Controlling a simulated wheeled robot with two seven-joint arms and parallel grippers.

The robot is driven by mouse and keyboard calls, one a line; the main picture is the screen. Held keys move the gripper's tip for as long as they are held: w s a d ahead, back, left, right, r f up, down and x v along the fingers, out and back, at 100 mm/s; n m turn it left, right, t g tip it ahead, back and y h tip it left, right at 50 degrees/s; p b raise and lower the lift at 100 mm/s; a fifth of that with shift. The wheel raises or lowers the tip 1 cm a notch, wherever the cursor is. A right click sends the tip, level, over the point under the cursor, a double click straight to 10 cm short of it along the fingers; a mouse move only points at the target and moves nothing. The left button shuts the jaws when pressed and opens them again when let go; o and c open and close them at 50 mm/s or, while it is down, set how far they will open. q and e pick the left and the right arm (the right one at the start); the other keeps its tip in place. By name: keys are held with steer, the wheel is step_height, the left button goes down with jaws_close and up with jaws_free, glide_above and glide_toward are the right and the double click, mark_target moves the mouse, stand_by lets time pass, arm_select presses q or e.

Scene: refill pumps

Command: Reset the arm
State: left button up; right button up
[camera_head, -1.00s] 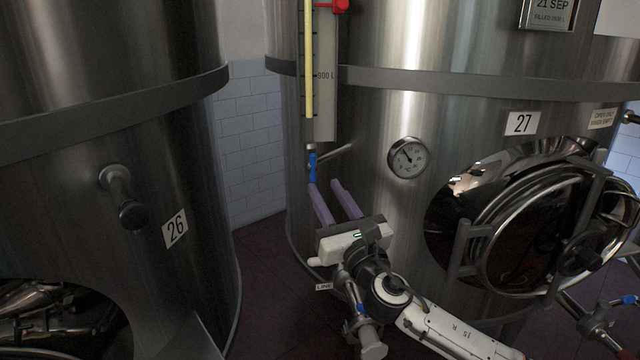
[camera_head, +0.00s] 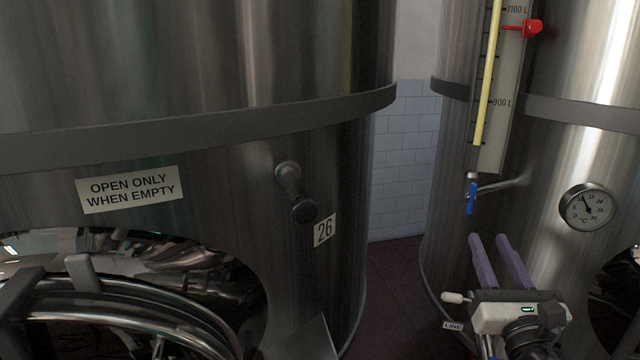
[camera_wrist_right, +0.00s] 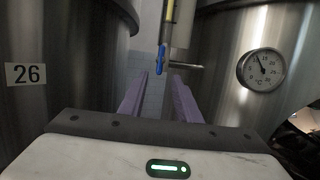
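My right gripper (camera_head: 498,262) shows at the lower right of the head view, its two purple fingers apart with nothing between them. It is in front of the right tank (camera_head: 585,140), below the blue valve handle (camera_head: 471,198) of the yellow level gauge (camera_head: 487,80). In the right wrist view the fingers (camera_wrist_right: 158,98) are also apart, and the blue handle (camera_wrist_right: 161,60) shows beyond them, clear of both. My left gripper is not in view.
The left tank (camera_head: 200,60), labelled 26 (camera_head: 324,230), fills the left side. A dark-ended fitting (camera_head: 296,193) sticks out from it. A round dial (camera_head: 587,207) is on the right tank. A narrow gap with a tiled wall (camera_head: 404,160) lies between the tanks.

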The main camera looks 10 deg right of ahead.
steer(key=s+a+f+m+g+y, duration=0.15)
steer(key=f+m, duration=0.25)
steer(key=f, duration=0.4)
steer(key=s+a+f+m+g+y, duration=0.1)
steer(key=s+a+f+m+g, duration=0.3)
steer(key=f, duration=0.5)
steer(key=s+a+f+m+g+y, duration=0.1)
steer(key=f+m, duration=0.4)
steer(key=f, duration=0.3)
steer(key=s+a+f+m+g+y, duration=0.4)
steer(key=s+a+f+m+g, duration=0.1)
steer(key=s+a+f+m, duration=0.9)
steer(key=s+f+m, duration=0.2)
steer(key=s+m, duration=0.2)
steer(key=shift+s+a+f, duration=0.25)
steer(key=shift+a+f, duration=0.1)
steer(key=shift+s+g, duration=0.1)
steer(key=shift+g, duration=0.15)
